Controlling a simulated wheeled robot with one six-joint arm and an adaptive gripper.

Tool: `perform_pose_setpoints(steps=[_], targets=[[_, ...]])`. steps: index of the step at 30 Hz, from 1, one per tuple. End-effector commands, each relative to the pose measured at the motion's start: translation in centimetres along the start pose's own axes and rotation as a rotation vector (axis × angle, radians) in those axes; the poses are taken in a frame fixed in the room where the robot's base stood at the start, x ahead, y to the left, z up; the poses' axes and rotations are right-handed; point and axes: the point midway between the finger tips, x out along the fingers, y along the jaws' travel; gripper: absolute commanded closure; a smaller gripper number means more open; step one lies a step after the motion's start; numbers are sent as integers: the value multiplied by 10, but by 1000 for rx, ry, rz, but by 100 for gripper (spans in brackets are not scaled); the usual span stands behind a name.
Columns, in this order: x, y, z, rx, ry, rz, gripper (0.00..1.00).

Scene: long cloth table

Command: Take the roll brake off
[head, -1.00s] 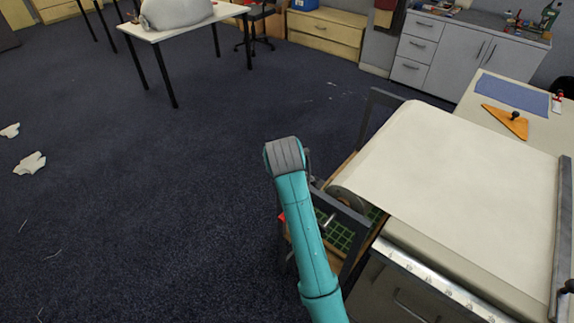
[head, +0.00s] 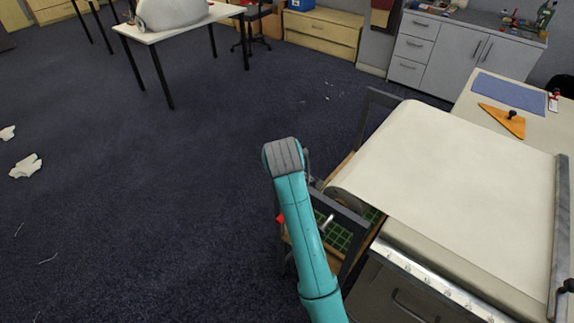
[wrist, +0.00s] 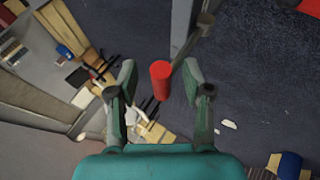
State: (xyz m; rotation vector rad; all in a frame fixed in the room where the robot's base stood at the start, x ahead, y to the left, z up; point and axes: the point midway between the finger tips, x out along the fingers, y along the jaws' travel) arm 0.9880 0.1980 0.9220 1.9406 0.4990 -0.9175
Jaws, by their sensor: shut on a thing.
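The brake's red handle (wrist: 161,82) stands between the two fingers of my gripper (wrist: 160,80) in the wrist view. My gripper is shut on it. A dark bar (wrist: 188,45) runs from near the handle to the upper right. In the head view a small red part (head: 281,219) shows just left of my teal arm, low beside the frame; my arm hides the gripper there. The roll (head: 347,199) sits in a dark frame at the table's end, and a pale sheet (head: 460,170) runs from it over the table.
A metal ruled edge (head: 440,285) runs along the table's near side. An orange triangle (head: 502,121) and a blue mat (head: 510,92) lie at the far side. Pale scraps (head: 26,166) lie on the open carpet at left. A white table (head: 190,18) stands behind.

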Motion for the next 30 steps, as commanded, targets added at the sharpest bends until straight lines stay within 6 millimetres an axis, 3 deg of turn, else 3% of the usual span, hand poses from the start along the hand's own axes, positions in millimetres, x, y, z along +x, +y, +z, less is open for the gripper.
perform_pose_setpoints(steps=[18,30], targets=[[-102,0,0,0,1,1,57],[-116,0,0,-1,-1,-1,57]])
